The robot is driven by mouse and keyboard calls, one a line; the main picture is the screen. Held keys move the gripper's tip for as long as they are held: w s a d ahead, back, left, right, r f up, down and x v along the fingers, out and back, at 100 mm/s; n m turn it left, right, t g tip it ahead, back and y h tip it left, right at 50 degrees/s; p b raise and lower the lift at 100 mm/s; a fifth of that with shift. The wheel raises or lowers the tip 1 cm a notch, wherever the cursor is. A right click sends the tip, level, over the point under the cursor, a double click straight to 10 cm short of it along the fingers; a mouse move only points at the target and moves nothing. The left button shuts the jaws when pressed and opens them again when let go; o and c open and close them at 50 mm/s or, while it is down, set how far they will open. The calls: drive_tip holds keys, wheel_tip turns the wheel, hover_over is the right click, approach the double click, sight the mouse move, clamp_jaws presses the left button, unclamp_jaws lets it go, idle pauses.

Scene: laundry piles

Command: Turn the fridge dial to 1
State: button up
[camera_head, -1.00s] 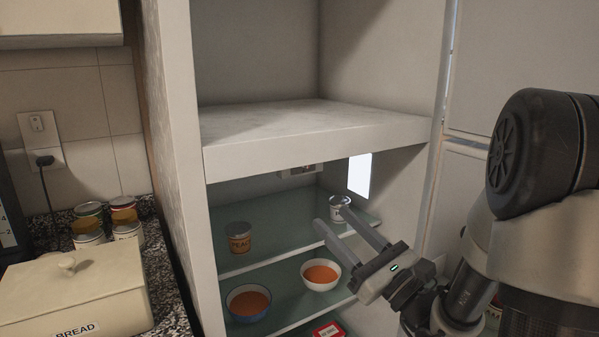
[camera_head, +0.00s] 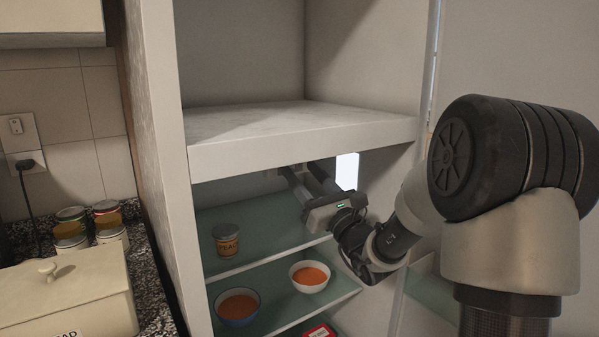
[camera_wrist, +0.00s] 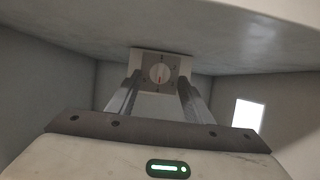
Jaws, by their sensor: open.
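The fridge dial (camera_wrist: 160,73) is a round pale knob on a small box under the fridge's ceiling at the back. In the wrist view it shows straight ahead, between and beyond my fingertips. Its markings are too small to read. My gripper (camera_wrist: 158,82) is open and empty, its two fingers pointing at the dial from either side. In the head view my gripper (camera_head: 297,172) is inside the upper fridge compartment, just below the ceiling, and it hides most of the dial box. I cannot tell whether the fingertips touch the dial.
A peach can (camera_head: 226,240) stands on the upper glass shelf. Two bowls of orange soup, one white (camera_head: 310,275) and one dark (camera_head: 237,306), stand on the shelf below. A lit panel (camera_head: 347,171) is on the right wall. The fridge's top slab (camera_head: 300,146) is close above my gripper.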

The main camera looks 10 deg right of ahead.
drive_tip(key=shift+x, duration=1)
drive_tip(key=c, duration=1)
